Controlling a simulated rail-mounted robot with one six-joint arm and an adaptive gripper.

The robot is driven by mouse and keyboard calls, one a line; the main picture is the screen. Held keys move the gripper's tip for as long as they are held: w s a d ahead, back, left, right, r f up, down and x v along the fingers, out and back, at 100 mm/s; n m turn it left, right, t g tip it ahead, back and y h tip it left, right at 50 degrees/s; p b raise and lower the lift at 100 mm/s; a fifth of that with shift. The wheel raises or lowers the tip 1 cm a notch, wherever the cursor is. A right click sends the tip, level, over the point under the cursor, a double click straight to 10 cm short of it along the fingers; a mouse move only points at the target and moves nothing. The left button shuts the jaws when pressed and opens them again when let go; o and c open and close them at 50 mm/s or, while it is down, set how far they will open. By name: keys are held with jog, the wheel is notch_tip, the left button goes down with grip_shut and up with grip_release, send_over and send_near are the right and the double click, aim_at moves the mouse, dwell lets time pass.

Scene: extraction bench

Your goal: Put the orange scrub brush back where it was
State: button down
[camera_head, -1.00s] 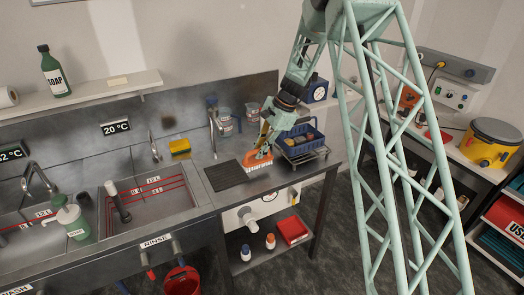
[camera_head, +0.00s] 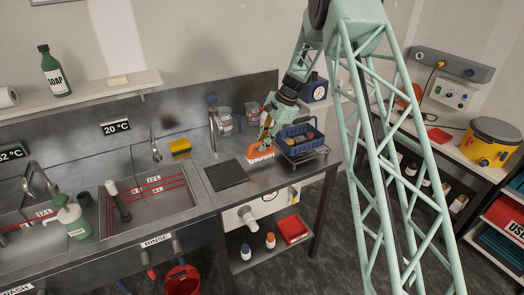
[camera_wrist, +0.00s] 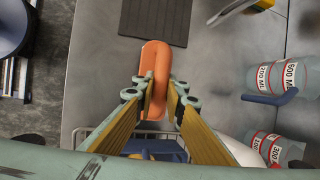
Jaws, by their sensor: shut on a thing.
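The orange scrub brush (camera_head: 261,154) with pale bristles is over the steel counter, between the dark ribbed mat and the blue basket. My gripper (camera_head: 265,143) comes down from above and is shut on its handle. In the wrist view the brush (camera_wrist: 156,58) has its orange loop handle between my two fingers (camera_wrist: 160,88), its far end pointing toward the mat. I cannot tell whether the bristles touch the counter.
The dark mat (camera_head: 226,174) lies left of the brush. A blue basket (camera_head: 299,140) on a wire rack stands close on the right. Measuring jugs (camera_head: 225,122) and a tap (camera_head: 213,128) stand behind. A yellow sponge (camera_head: 180,147) sits behind the sink.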

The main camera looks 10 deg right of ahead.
jog(key=shift+f, duration=1.65)
jog(key=shift+f, duration=0.2)
jog(key=c, duration=2.6)
grip_release()
jog(key=shift+c, duration=0.2)
jog(key=shift+r, duration=0.15)
jog(key=v, duration=1.2)
jog(key=shift+r, duration=0.1)
